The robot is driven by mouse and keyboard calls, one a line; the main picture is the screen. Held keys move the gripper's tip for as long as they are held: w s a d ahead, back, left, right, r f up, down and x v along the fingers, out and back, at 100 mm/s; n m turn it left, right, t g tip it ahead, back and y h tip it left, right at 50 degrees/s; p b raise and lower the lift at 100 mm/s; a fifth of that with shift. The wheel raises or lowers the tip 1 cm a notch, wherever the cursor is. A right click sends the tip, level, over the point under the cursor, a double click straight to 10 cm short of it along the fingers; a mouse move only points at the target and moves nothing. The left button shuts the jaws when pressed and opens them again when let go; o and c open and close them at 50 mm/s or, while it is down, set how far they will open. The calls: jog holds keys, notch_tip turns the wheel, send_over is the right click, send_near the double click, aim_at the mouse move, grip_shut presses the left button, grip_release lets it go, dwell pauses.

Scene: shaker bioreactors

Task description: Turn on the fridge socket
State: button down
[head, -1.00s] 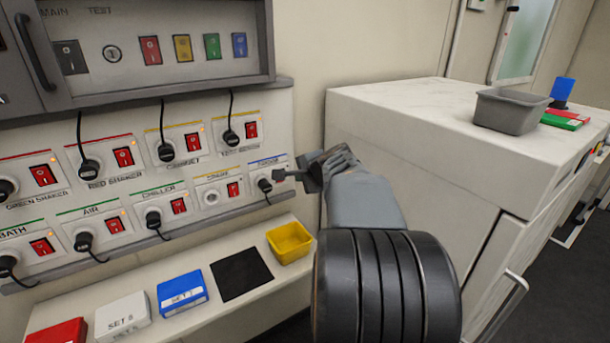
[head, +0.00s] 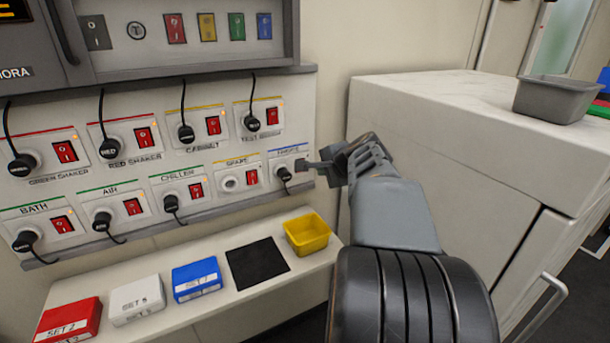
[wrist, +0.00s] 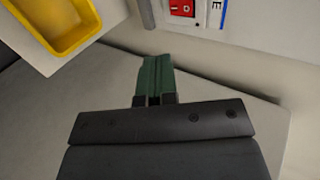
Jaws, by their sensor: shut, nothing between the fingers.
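The fridge socket (head: 288,153) is the blue-striped one at the right end of the lower row, with a black plug (head: 285,174) in it. In the head view my gripper (head: 304,166) is in front of its right side and hides its switch. In the wrist view the red rocker switch (wrist: 182,8) shows at the top edge, beside a blue stripe and a letter E. My gripper's green fingers (wrist: 156,66) are shut and empty, pointing toward the panel, a little below the switch in the picture. Contact with the switch cannot be seen.
Other sockets with red switches and plugs fill the panel (head: 165,232). Below is a shelf (head: 215,312) with red, white and blue boxes, a black mat and a yellow bin (head: 307,235). A white cabinet (head: 440,110) with a grey bin (head: 555,98) stands on the right.

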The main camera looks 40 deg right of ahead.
jog(key=shift+s+d, duration=0.1)
jog(key=shift+d, duration=0.05)
jog(key=w+r+x, duration=0.1)
jog(key=x, duration=1.2)
jog(key=shift+w+p, duration=0.25)
jog(key=shift+p, duration=0.05)
jog(key=shift+d+r, duration=0.1)
